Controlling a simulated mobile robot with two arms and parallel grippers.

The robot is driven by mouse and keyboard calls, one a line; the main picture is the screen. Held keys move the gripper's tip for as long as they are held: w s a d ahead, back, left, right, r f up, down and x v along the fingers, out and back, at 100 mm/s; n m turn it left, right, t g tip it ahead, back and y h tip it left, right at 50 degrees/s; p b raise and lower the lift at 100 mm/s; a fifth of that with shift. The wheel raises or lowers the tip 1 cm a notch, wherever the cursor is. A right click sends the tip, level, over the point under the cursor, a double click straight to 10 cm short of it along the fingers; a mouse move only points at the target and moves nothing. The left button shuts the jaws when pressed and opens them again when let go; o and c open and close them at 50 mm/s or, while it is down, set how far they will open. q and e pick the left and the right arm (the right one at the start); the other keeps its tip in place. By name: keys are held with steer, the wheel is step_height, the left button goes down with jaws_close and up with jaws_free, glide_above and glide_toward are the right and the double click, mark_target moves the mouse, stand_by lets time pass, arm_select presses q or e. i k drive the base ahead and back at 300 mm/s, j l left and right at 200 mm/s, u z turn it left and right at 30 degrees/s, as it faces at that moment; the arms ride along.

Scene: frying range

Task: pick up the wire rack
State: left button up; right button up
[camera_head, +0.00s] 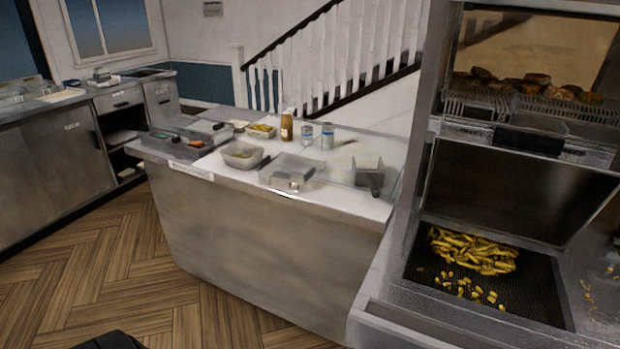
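A wire rack (476,104) shows in the upper compartment of the frying station at the right. Several brown fried pieces (535,84) lie on and behind it, and another wire section (565,108) is beside it on the right. I cannot tell where one rack ends and the other begins. Neither of my grippers is in view.
Fries (472,250) lie in a dark perforated tray (535,290) below the rack. A counter (270,255) at the middle holds metal containers (290,170), a sauce bottle (287,127) and shakers (327,138). The wooden floor (110,270) at the left is mostly clear.

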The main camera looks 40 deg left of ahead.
mark_target(265, 161)
steer(key=i+l+u, duration=0.35)
steer(key=l, duration=0.25)
steer(key=i+l+u, duration=0.2)
steer(key=l, duration=0.15)
steer(key=l+u, duration=0.2)
steer(key=l, duration=0.15)
steer(key=i+j+u, duration=0.15)
steer(key=u, duration=0.25)
steer(key=i+j+u, duration=0.1)
steer(key=u, duration=0.3)
steer(key=i+u, duration=0.2)
steer(key=u, duration=0.25)
